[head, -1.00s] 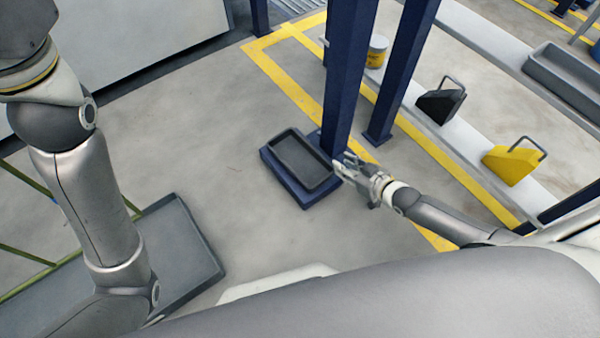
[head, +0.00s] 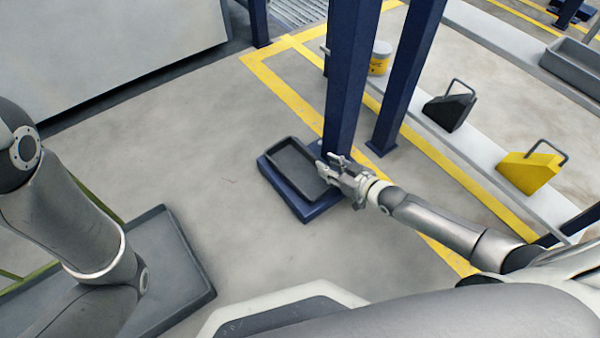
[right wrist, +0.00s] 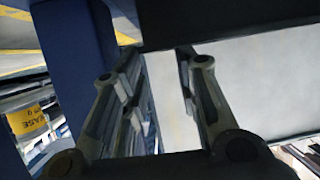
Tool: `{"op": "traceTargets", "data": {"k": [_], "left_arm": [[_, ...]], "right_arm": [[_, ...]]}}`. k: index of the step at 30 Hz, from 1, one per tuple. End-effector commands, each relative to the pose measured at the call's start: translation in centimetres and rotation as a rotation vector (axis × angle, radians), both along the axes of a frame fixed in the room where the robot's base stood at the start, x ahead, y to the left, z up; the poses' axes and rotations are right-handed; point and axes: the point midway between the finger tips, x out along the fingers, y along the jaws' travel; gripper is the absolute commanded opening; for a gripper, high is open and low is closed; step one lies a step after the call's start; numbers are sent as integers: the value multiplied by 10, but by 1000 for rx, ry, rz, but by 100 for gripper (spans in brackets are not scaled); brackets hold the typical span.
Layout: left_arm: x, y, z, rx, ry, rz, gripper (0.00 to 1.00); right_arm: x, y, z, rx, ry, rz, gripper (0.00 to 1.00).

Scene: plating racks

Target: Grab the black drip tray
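The black drip tray (head: 292,152), shallow and rectangular, lies on a dark blue base (head: 308,213) at the foot of a blue post in the head view. My right gripper (head: 326,164) is at the tray's right edge, its fingers pointing left toward the rim. In the right wrist view its two fingers (right wrist: 160,55) stand apart with a pale gap between them. A dark band (right wrist: 225,18) lies beyond the fingertips; I cannot tell for sure that it is the tray. Contact with the tray is unclear. My left gripper is out of view.
Blue posts (head: 352,70) rise right behind the tray, close to my right gripper. A larger grey tray (head: 185,235) lies at lower left. Floor left of the base is clear.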

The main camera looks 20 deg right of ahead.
Motion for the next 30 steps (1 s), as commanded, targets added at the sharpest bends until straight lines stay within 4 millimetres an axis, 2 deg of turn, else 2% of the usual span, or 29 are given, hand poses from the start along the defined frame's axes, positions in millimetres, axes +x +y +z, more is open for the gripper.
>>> {"op": "traceTargets", "data": {"k": [6,12,24,30], "left_arm": [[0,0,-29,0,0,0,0],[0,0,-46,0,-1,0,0],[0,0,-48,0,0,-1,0],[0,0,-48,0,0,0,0]], "right_arm": [[19,8,-13,2,-4,0,29],[36,16,-19,1,-3,0,29],[42,18,-18,0,-1,0,29],[41,18,-18,0,-1,0,3]]}}
